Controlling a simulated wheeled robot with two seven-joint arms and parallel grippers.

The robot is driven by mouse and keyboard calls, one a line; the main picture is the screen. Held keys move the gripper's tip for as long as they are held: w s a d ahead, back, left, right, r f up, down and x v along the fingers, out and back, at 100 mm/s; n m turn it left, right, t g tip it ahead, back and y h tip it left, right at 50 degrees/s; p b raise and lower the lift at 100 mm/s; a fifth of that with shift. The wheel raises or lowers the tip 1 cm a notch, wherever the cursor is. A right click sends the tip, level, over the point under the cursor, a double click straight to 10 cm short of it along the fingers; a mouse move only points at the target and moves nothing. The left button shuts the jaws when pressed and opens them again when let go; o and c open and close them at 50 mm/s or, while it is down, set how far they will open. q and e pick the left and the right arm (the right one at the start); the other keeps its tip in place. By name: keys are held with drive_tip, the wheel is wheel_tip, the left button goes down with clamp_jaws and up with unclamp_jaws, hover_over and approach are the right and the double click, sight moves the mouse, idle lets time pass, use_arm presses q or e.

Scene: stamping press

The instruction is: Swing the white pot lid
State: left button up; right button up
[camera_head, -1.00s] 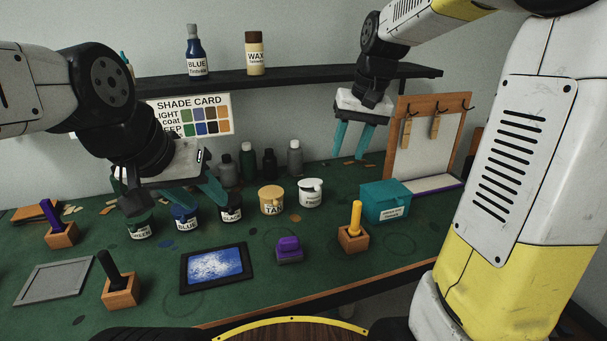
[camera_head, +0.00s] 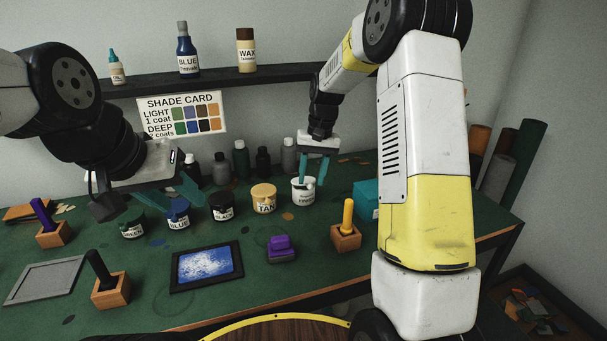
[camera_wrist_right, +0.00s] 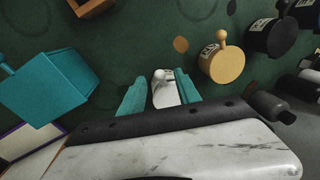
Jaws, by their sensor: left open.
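The white pot (camera_head: 303,193) stands on the green bench at the right end of the row of labelled pots. Its white lid (camera_wrist_right: 161,77), with a small knob, shows in the right wrist view. My right gripper (camera_head: 313,178) is just above the white pot, pointing down. In the right wrist view its teal fingers (camera_wrist_right: 160,92) are apart, with the pot between them; I cannot tell whether they touch it.
The tan pot (camera_head: 264,198) stands close left of the white pot. A teal box (camera_head: 366,200) is to its right, partly hidden by my right arm. Several bottles (camera_head: 241,160) stand behind.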

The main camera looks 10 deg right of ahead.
drive_tip(key=shift+a+f, duration=0.1)
drive_tip(key=shift+f, duration=0.5)
clamp_jaws()
idle(1.1)
